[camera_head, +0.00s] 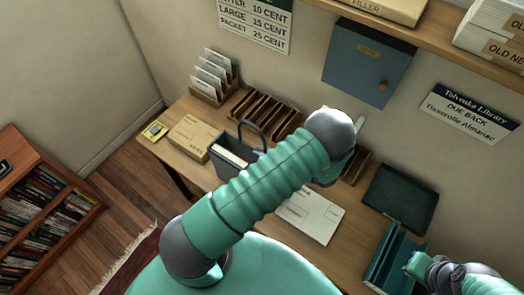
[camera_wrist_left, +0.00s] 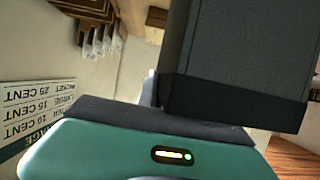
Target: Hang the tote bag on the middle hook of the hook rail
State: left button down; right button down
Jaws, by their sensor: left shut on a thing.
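The dark grey tote bag (camera_head: 232,152) is at the back left of the desk in the head view, its mouth up, with its looped handle standing above it and pale paper inside. Its right side is hidden by my left arm. In the left wrist view the bag (camera_wrist_left: 240,65) fills much of the right side, close against my left gripper (camera_wrist_left: 160,115). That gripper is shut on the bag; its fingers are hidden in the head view. My right gripper (camera_head: 425,266) is partly in view at the lower right, its jaws unclear. I cannot make out the hook rail.
The desk holds a card rack (camera_head: 213,78), a slotted wooden sorter (camera_head: 266,112), a parcel (camera_head: 191,136), white papers (camera_head: 310,213) and a dark tray (camera_head: 400,197). A blue wall cabinet (camera_head: 367,62) and a shelf (camera_head: 440,42) are above. A bookcase (camera_head: 40,205) stands left.

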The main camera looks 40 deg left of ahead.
pick_arm(q)
jog(key=c, duration=1.6)
grip_release()
jog(key=shift+o, duration=0.5)
jog(key=shift+a+f, duration=0.1)
